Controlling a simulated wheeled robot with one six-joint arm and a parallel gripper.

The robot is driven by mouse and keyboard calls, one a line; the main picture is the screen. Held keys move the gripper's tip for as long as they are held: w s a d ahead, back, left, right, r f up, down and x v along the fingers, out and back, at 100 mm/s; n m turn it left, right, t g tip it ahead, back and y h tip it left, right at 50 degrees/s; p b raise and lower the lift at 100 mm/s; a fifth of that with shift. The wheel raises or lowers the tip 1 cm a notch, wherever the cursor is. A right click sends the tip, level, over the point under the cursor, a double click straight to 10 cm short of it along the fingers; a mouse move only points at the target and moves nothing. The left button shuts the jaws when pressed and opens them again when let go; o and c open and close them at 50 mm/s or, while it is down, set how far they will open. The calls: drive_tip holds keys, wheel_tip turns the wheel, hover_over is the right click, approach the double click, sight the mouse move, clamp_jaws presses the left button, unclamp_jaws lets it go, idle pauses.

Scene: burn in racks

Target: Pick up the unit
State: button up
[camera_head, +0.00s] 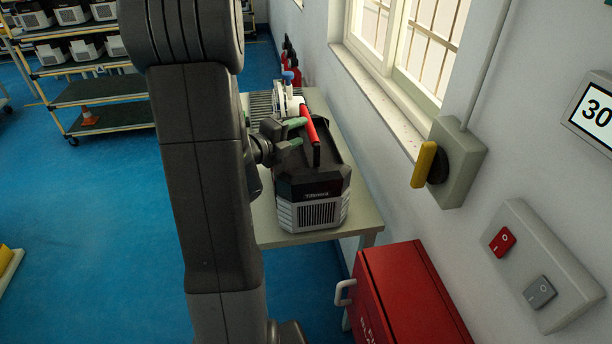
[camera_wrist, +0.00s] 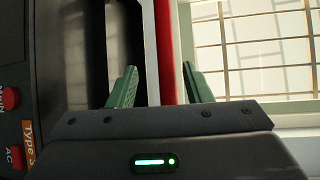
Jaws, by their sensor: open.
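The unit (camera_head: 313,190) is a black-topped box with a light grey vented lower front, standing on a table by the wall. Its red handle (camera_head: 309,122) rises from the top. My gripper (camera_head: 297,133) is at the handle, its green fingers open. In the wrist view, the red handle (camera_wrist: 165,50) runs between the two green fingertips (camera_wrist: 159,85), with a gap visible on each side. The unit's dark side (camera_wrist: 50,60) with red buttons fills the left of that view. My arm hides part of the table's left side.
The table (camera_head: 268,226) also holds a white device (camera_head: 287,100) behind the unit. A window (camera_head: 410,50), a yellow-handled switch (camera_head: 424,164) and a switch box (camera_head: 540,262) line the right wall. A red cabinet (camera_head: 412,295) stands in front. A shelf rack (camera_head: 100,90) is at the back left.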

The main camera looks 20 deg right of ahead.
sight(308, 125)
drive_tip(key=x, duration=0.3)
drive_tip(key=p+x, duration=0.1)
drive_tip(key=x, duration=0.1)
drive_tip(key=shift+w+r, duration=0.2)
drive_tip(key=shift+r, duration=0.15)
drive_tip(key=shift+c, duration=0.5)
clamp_jaws()
idle(0.4)
drive_tip(key=shift+w+r, duration=0.1)
drive_tip(key=shift+r, duration=0.1)
